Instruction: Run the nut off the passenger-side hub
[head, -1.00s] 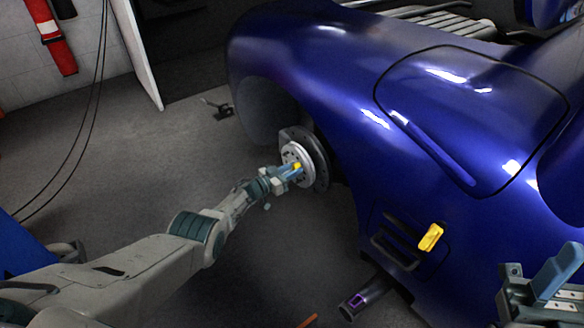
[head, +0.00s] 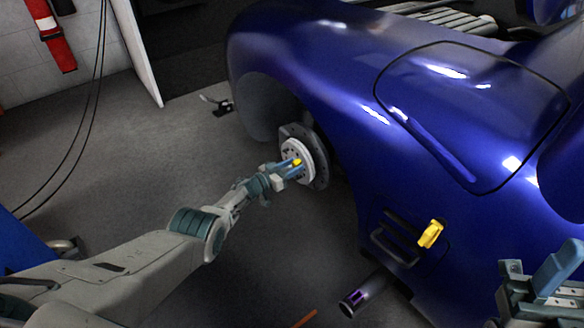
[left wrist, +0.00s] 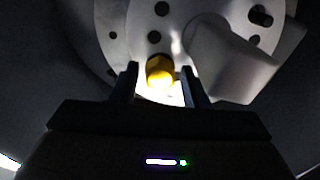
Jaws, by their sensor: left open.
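The hub (head: 297,158) is a pale metal disc with a darker brake disc behind it, in the wheel arch of the blue car.
The blue car body (head: 330,80) fills the right side. A yellow piece (head: 430,234) sits by a dark handle-like bar (head: 395,240) on its side. A dark cylinder (head: 362,297) lies below. The grey floor (head: 150,160) left of the hub is largely clear.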

